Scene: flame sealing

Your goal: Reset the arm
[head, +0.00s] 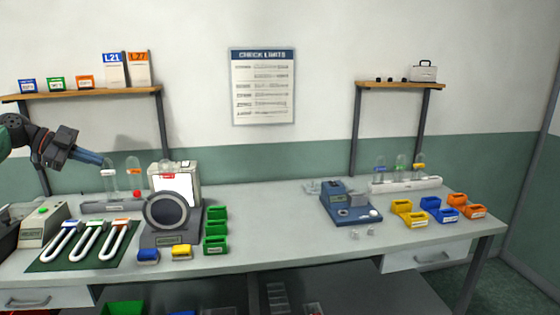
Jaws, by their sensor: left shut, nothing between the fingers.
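My left arm comes in from the left. Its left gripper (106,160) is shut and empty, with its blue fingers pointing right, at the top of a clear tube (108,182) in this view. I cannot tell whether they touch. That tube and an orange-marked tube (134,178) stand in a grey rack (97,208) at the back left of the bench. My right gripper is not in view.
A grey machine with a round ring (166,211) stands right of the rack. White U-shaped tubes (90,241) lie on a green mat (48,264) in front. A blue device (347,205) and colored bins (431,209) are farther right. The bench middle (270,215) is clear.

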